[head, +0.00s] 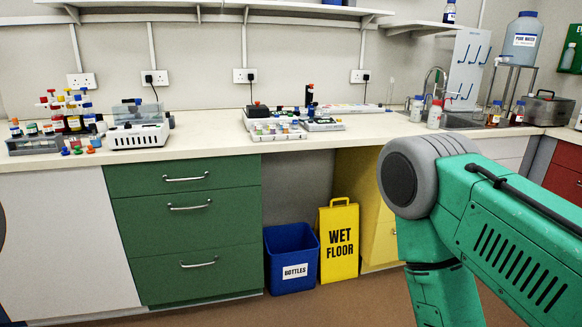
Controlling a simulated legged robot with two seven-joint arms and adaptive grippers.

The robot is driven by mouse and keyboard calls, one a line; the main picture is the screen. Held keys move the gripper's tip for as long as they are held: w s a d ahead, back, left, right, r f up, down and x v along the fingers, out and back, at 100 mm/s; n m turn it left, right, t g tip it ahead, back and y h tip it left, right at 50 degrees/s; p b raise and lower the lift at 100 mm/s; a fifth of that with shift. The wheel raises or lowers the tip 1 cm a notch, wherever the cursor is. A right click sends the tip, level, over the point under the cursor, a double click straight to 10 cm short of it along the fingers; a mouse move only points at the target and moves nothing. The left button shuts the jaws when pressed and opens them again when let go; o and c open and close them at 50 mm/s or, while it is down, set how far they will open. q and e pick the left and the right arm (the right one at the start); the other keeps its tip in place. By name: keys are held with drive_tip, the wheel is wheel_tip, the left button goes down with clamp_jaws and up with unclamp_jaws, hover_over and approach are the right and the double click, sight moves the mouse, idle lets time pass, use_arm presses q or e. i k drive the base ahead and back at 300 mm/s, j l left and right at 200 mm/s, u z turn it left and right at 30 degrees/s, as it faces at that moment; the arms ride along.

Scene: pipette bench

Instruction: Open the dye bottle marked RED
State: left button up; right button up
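A cluster of dye bottles (74,123) stands on the left part of the bench. They hold dark, red and amber liquids and have red, yellow and blue caps. Smaller bottles (32,129) with orange, green and blue caps stand in front of them at the far left. The labels are too small to read, so I cannot tell which bottle is marked RED. Neither of my grippers is in view. A green part of my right arm fills the lower right, far from the dye bottles.
The bench top (215,125) is clear between the white device (137,136) and the middle racks (277,131). Bottles stand around the sink at right. A blue bin (291,250) and a yellow wet floor sign (338,243) stand on the floor below.

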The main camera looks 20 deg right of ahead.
sight(518, 113)
drive_tip(key=l, duration=0.8)
drive_tip(key=l+z, duration=0.1)
drive_tip(key=l, duration=0.75)
drive_tip(key=l+z, duration=0.1)
drive_tip(key=l, duration=0.7)
drive_tip(key=i+l, duration=0.15)
drive_tip(key=l, duration=0.65)
drive_tip(key=l+z, duration=0.1)
drive_tip(key=l, duration=0.7)
drive_tip(key=i+l, duration=0.15)
drive_tip(key=l, duration=0.65)
drive_tip(key=i+l+z, duration=0.15)
drive_tip(key=l, duration=1.45)
drive_tip(key=i+j+z, duration=0.2)
drive_tip(key=i, duration=0.35)
drive_tip(key=i+j+z, duration=0.15)
drive_tip(key=i+j, duration=0.15)
drive_tip(key=i, duration=0.2)
drive_tip(key=i+j+z, duration=0.2)
drive_tip(key=i+j, duration=0.15)
drive_tip(key=i, duration=0.15)
